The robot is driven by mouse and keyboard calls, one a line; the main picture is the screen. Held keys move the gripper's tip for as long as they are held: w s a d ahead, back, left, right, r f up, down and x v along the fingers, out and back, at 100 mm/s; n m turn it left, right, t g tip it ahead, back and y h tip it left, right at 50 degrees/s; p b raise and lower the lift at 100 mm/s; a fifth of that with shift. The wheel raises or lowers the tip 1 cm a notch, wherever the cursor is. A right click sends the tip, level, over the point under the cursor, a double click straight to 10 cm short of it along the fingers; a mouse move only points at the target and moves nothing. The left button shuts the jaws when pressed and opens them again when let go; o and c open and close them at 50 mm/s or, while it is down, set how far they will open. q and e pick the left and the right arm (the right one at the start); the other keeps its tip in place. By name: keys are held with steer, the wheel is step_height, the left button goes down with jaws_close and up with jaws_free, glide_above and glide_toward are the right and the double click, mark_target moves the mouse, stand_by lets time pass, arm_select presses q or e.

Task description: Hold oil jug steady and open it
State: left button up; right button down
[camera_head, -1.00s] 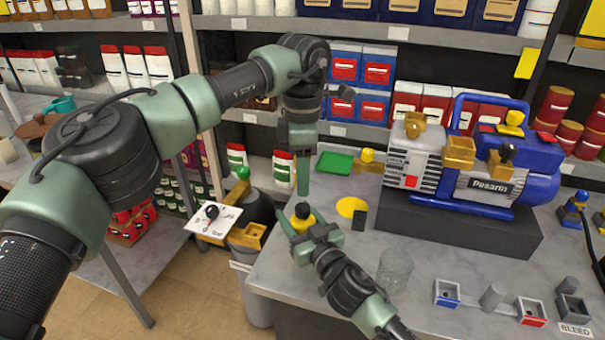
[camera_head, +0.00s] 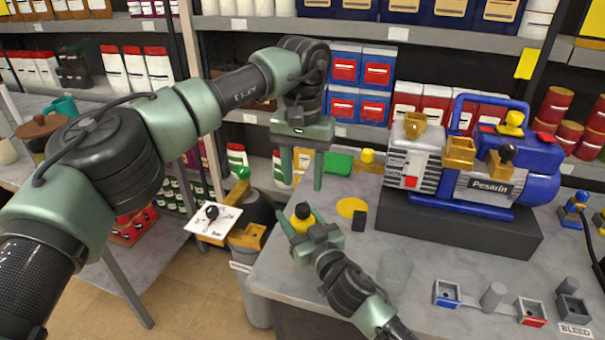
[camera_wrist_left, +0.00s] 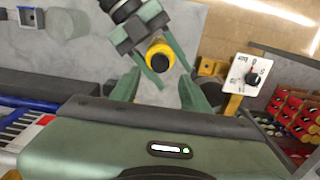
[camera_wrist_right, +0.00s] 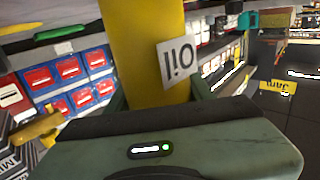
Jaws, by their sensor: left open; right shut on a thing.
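The yellow oil jug (camera_head: 299,221) with a dark cap stands at the left part of the grey bench in the head view. In the right wrist view its yellow body (camera_wrist_right: 150,50) with an "Oil" label fills the space between the fingers. My right gripper (camera_head: 296,232) is shut around the jug's body. My left gripper (camera_head: 302,182) is open and empty, fingers pointing down, above the jug. In the left wrist view the jug's dark cap (camera_wrist_left: 160,60) shows beyond the open left fingers (camera_wrist_left: 168,100), apart from them.
The blue and grey vacuum pump (camera_head: 490,170) stands on a dark block at the right of the bench. A clear glass (camera_head: 395,270) stands right of my right wrist. A gauge panel (camera_head: 213,222) sits left of the bench edge. Stocked shelves line the back.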

mark_target(302, 207)
arm_select(q)
step_height(302, 207, down, 8)
steer(key=shift+r, duration=0.1)
stand_by(0.4)
